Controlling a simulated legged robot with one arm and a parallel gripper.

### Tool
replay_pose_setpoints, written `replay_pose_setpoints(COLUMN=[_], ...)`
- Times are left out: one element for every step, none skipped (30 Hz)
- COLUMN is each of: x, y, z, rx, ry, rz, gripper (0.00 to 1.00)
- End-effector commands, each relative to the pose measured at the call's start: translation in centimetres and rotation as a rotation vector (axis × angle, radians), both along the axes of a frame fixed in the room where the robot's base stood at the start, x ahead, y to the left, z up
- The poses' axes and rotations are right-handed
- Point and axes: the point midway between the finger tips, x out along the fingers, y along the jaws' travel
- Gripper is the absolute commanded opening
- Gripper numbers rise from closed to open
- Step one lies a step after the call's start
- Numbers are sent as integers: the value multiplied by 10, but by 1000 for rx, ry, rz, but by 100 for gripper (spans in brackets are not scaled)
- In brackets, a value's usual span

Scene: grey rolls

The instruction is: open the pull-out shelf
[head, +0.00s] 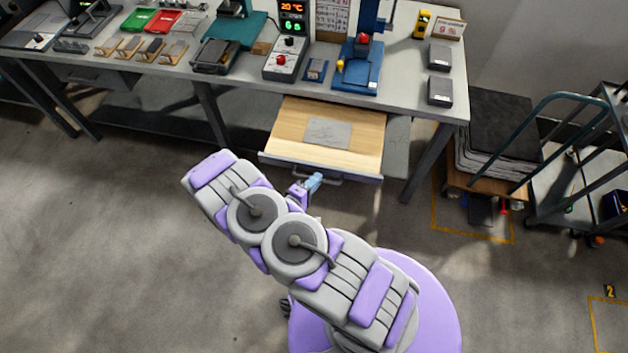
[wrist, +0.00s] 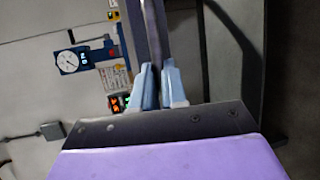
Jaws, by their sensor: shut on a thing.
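The pull-out shelf (head: 366,158) has a pale wooden top and a grey front edge. In the head view it stands out from under the workbench, with a grey sheet (head: 328,132) lying on it. A thin grey handle (head: 345,181) runs along its front. My gripper (head: 314,181) is at the left part of this handle. In the wrist view the light blue fingers of my gripper (wrist: 157,84) are shut on a dark bar, the handle (wrist: 151,35), which runs up between them. My arm covers nothing of the shelf top.
The workbench (head: 225,86) carries tools, trays and a control box with a lit display (head: 291,30). Its legs stand to both sides of the shelf. Open floor (head: 90,240) lies at the left.

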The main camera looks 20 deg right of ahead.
Motion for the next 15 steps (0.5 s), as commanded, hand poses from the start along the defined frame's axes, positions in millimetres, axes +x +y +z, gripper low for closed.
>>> replay_pose_setpoints(x=[-2,-2,-1,-1,-1,-1,-1,-1,-1,-1,-1,-1,-1,-1,-1], y=[-1,-1,-1,-1,-1,-1,0,0,0,0,0,0,1,1,1], z=[-3,-3,-3,-3,-3,-2,-2,-2,-1,-1,-1,-1,-1,-1,0], rx=[4,4,4,3,3,3,2,2,2,1,1,0,0,0,0], ry=[7,7,7,6,6,5,4,3,3,2,2,2,2,1,0], rz=[-3,-3,-3,-3,-3,-2,-2,-2,-2,-2,-2,-2,-2,-1,-1], gripper=[0,0,16,19,22,26,29,32,35,37,37,37,37,37,37])
